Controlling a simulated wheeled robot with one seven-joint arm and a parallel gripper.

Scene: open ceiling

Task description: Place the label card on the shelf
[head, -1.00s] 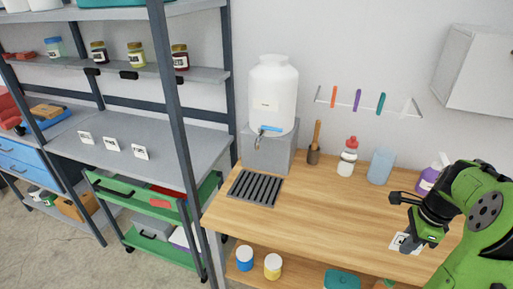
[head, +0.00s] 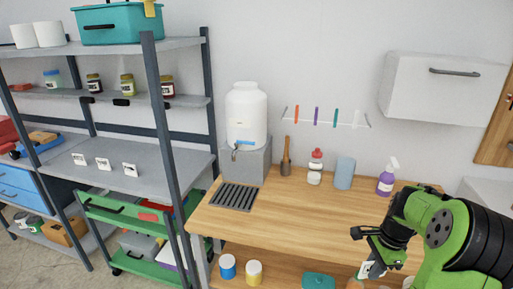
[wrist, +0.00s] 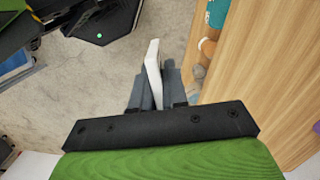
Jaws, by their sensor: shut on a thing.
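My gripper (head: 373,262) is shut on a small white label card (head: 365,269) in front of the wooden counter, at the lower right of the head view. In the wrist view the card (wrist: 153,62) stands edge-on between the grey fingers (wrist: 153,90), above the floor and beside the counter edge. The grey metal shelf unit (head: 160,125) is at the left. Its upper narrow shelf (head: 140,97) carries several jars, with black clips on the front edge. Three white printed cards (head: 103,163) stand on the wider shelf (head: 150,180) below.
The wooden counter (head: 290,215) holds a white water dispenser (head: 246,115), a drain grate (head: 233,196), bottles and a blue container. A green cart (head: 130,215) stands under the shelf. A shelf post rises between counter and shelf. The wide shelf's right part is clear.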

